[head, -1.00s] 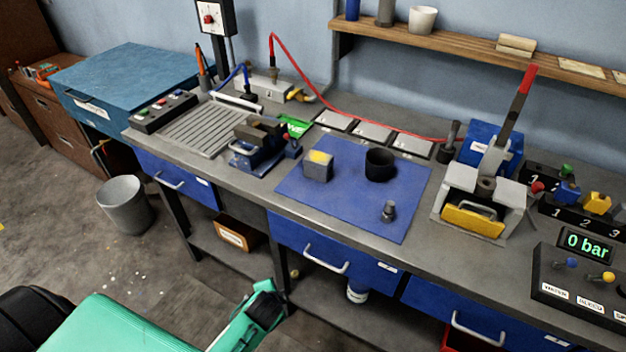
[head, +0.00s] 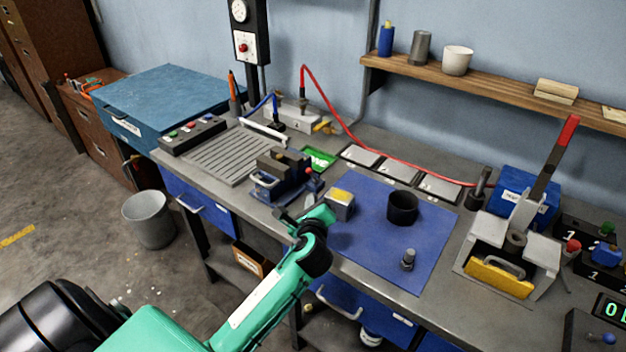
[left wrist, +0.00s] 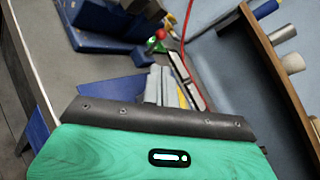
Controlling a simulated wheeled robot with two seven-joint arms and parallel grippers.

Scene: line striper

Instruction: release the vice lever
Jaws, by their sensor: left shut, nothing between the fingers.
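The vice (head: 283,176) is a blue and dark block-like tool on the bench, left of the blue mat. My right gripper is not in view.
On the blue mat (head: 375,245) are a yellow-topped grey block (head: 341,204), a black cup (head: 402,208) and a small metal part (head: 408,260). A press with a red-tipped lever (head: 548,165) stands at right. A green tray (head: 319,158) lies behind the vice.

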